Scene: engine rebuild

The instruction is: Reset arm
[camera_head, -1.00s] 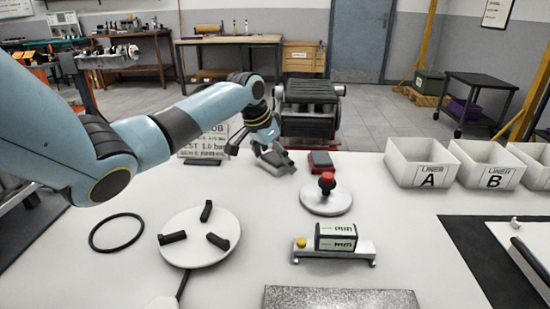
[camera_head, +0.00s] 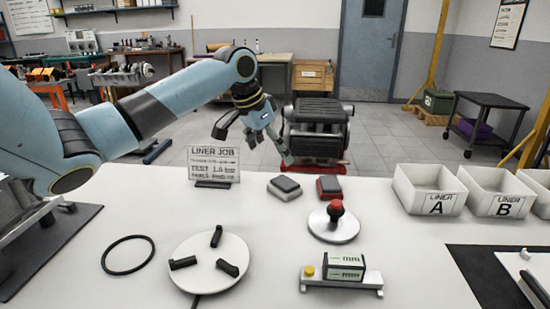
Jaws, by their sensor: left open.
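My left arm comes in from the left, and its gripper (camera_head: 252,143) is open and empty, raised above the back of the white table (camera_head: 130,215). Below and right of it lie a grey-and-black block (camera_head: 284,188) and a red-and-black block (camera_head: 329,187), both apart from the fingers. The LINER JOB sign (camera_head: 213,164) stands upright to the left of the blocks. My right gripper is not in view.
A red-knobbed disc (camera_head: 334,224), a three-jaw round plate (camera_head: 209,262), a black ring (camera_head: 129,255) and a small gauge stand (camera_head: 342,276) sit on the table. Bins A (camera_head: 429,188) and B (camera_head: 496,191) stand right. An engine (camera_head: 317,128) is behind the table.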

